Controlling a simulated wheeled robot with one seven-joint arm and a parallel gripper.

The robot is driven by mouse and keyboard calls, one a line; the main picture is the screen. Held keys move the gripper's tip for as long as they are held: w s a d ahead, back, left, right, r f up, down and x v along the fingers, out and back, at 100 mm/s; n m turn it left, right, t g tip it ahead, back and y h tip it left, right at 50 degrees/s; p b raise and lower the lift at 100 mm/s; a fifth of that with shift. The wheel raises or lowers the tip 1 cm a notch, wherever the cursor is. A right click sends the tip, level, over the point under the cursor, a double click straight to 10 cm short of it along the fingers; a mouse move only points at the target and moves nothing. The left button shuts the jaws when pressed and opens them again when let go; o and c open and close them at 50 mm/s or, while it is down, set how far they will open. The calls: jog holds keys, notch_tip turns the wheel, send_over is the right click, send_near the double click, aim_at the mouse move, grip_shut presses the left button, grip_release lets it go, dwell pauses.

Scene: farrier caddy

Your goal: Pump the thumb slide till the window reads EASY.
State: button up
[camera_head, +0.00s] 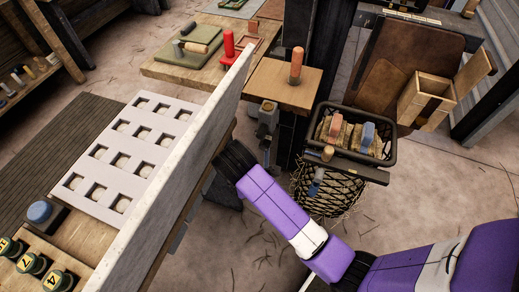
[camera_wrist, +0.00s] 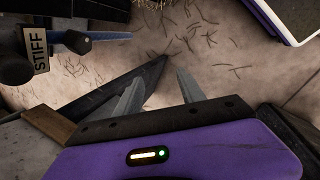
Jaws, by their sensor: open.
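In the wrist view a small tan window (camera_wrist: 41,54) reads STIFF at the upper left. I cannot tell for sure which part is the thumb slide. In the wrist view my gripper (camera_wrist: 160,82) is open, with nothing between its fingers, below and right of the window and apart from it. In the head view my gripper is hidden behind the tall pale panel. A blue-ended tool (camera_head: 316,184) hangs by the basket there; its lettering cannot be read.
The tall pale panel (camera_head: 185,150) stands close left of my arm. A black wire basket (camera_head: 386,151) with a net below is right of the dark post. A small wooden shelf (camera_head: 282,84) holds an orange-brown handle (camera_head: 296,64).

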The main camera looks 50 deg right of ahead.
notch_tip(320, 180, down, 3)
jog(key=n+h+b, duration=0.1)
jog(key=h, duration=0.1)
jog(key=n+t+h+b, duration=0.45)
jog(key=n+h, duration=0.35)
jog(key=h, duration=0.4)
send_near(260, 138)
jog(key=d, duration=0.2)
jog(key=shift+w+x, duration=0.2)
jog(key=shift+x, duration=1.8)
jog(key=shift+w+x, duration=0.25)
jog(key=shift+x, duration=1.75)
jog(key=shift+a, duration=0.15)
grip_shut()
